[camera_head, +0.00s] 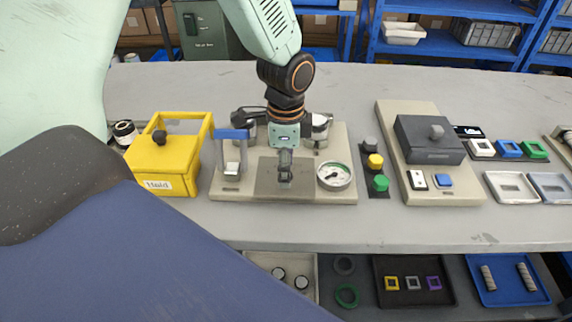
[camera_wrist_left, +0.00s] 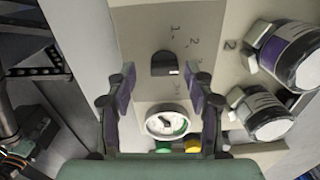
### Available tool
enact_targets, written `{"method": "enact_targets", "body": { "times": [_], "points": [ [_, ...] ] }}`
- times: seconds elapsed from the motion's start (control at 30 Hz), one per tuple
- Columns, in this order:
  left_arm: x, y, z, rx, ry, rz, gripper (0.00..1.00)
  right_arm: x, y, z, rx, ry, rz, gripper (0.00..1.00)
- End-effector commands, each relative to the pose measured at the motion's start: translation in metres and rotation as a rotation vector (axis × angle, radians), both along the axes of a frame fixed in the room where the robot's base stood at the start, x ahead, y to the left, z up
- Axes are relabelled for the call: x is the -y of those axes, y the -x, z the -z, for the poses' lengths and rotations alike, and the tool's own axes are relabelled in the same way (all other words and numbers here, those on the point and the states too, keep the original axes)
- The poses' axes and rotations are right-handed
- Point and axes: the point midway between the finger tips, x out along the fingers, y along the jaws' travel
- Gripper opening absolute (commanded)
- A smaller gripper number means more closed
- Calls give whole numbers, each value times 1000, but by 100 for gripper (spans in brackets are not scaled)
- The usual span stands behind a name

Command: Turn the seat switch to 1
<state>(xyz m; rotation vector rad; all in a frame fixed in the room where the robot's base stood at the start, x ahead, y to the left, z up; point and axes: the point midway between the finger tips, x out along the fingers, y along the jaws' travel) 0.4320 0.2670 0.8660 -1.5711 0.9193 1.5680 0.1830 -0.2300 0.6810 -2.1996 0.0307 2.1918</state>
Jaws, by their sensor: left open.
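The seat switch (camera_wrist_left: 164,64) is a small dark knob with a white mark at its lower right edge, in the left wrist view. Numbers including 1 and 2 are printed on the panel (camera_wrist_left: 150,25) above and right of it; the white mark does not point at the 1. My left gripper (camera_wrist_left: 160,84) is open, its two purple-padded fingers either side of the knob in the picture, with no contact visible. In the head view my left gripper (camera_head: 285,178) points down over the grey plate of the beige panel (camera_head: 232,188) and hides the switch. My right gripper is not in view.
A round gauge (camera_head: 334,176) sits right of the gripper, and a blue-handled clamp (camera_head: 232,150) left of it. A yellow box (camera_head: 172,165) stands farther left. Stacked buttons (camera_head: 375,161) and a second beige panel (camera_head: 402,120) lie to the right. Cylinders stand behind the gripper.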

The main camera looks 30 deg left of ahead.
Motion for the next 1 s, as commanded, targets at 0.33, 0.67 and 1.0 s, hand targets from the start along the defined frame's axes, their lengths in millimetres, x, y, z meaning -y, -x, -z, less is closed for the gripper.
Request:
{"method": "enact_targets", "body": {
  "times": [0.33, 0.67, 1.0],
  "points": [
    [-1, -1, 0, -1, 0, 0, 34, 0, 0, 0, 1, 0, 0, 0],
    [-1, 0, 0, -2, 0, 0, 6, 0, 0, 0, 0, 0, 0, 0],
    [-1, 0, 0, -6, 0, -2, 0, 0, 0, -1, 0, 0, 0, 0]
  ]
}}
